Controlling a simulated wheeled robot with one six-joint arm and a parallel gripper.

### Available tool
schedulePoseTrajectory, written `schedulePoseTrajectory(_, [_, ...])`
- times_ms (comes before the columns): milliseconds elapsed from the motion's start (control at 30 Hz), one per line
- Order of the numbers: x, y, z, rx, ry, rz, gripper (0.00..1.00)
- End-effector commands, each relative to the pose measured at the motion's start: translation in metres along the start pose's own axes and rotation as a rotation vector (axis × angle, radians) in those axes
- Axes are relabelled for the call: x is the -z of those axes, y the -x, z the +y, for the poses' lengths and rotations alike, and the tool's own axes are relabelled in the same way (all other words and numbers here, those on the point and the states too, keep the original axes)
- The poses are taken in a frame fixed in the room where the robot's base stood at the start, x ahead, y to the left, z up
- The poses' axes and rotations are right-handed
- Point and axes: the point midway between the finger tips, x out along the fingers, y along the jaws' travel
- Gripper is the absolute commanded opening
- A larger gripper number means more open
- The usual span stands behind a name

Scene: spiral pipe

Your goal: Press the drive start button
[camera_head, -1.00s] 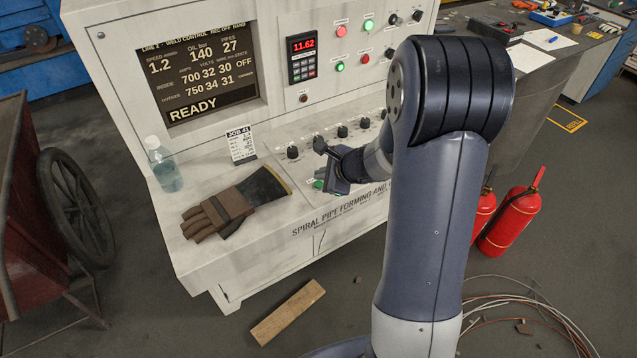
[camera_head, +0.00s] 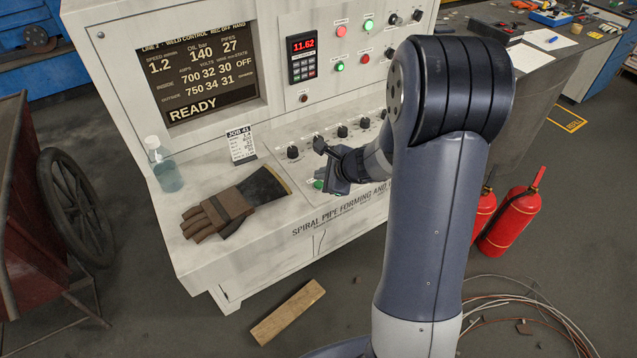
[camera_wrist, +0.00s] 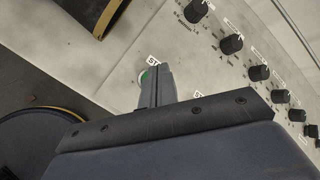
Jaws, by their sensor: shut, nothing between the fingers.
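A green button (camera_wrist: 147,77) shows in the wrist view beside the fingertips of my gripper (camera_wrist: 157,72), which cover part of it. A label starting "ST" is next to the button; the rest is hidden. In the head view a bit of the green button (camera_head: 319,184) shows at the front of the desk, at the left edge of my gripper (camera_head: 329,186). My gripper is shut and empty, low over the desk. I cannot tell whether its tips touch the button. A second label starting "ST" lies to the right, partly covered by my gripper.
A row of black knobs (camera_head: 342,131) runs behind my gripper. A work glove (camera_head: 226,208), a job card (camera_head: 241,146) and a bottle (camera_head: 164,166) are on the desk to the left. The upright panel's screen (camera_head: 200,72) reads READY. Fire extinguishers (camera_head: 511,219) stand at right.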

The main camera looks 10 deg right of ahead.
Motion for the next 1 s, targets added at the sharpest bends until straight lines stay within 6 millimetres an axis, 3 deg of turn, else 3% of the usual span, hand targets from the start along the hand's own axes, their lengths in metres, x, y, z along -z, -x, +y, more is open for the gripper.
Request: schedulePoseTrajectory(1000, [0.0058, -0.008, 0.0058, 0.0, 0.0, 0.0, 0.0])
